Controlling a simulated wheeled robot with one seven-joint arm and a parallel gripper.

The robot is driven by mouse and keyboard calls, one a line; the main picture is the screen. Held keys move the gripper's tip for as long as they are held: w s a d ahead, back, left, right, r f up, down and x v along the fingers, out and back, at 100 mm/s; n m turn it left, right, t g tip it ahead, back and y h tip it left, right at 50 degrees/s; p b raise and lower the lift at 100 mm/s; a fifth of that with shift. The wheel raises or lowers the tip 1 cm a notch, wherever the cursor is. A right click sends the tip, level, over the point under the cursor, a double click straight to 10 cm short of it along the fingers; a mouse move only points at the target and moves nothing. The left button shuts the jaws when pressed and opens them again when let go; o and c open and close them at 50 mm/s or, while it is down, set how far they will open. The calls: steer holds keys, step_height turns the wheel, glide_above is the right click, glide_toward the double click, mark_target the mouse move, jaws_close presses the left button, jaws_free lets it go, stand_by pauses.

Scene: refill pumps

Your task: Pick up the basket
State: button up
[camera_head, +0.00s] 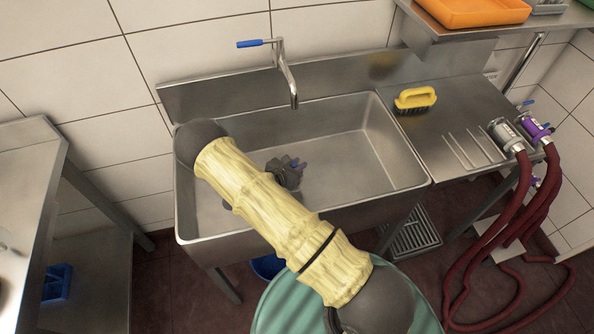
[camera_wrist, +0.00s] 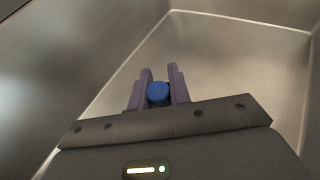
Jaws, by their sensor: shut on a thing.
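My gripper (camera_head: 292,166) is inside the metal sink basin (camera_head: 380,150), above its floor. In the wrist view, its two dark fingers (camera_wrist: 158,92) are closed on a round blue piece (camera_wrist: 158,93). A bit of blue also shows at the fingers in the head view (camera_head: 295,163). This blue piece may be part of the basket; no basket body can be made out. What lies under the gripper is hidden by the fingers and my arm.
A tap with a blue lever (camera_head: 250,43) hangs over the basin's back edge. A yellow brush (camera_head: 415,99) lies on the drainboard at right. Dark red hoses (camera_head: 520,200) hang at far right. An orange tray (camera_head: 475,10) sits on the upper shelf.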

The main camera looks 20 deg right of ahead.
step_height(320, 180, up, 7)
steer(key=shift+f, duration=0.15)
stand_by(0.6)
steer(key=s+r+p, duration=0.4)
steer(key=r+p, duration=0.5)
steer(key=p, duration=0.1)
steer(key=s+a+r+p, duration=0.1)
steer(key=s+r+p, duration=0.4)
steer(key=r+p, duration=0.4)
steer(key=shift+a+r+p, duration=0.25)
steer(key=shift+r+p, duration=0.05)
steer(key=shift+p, duration=0.3)
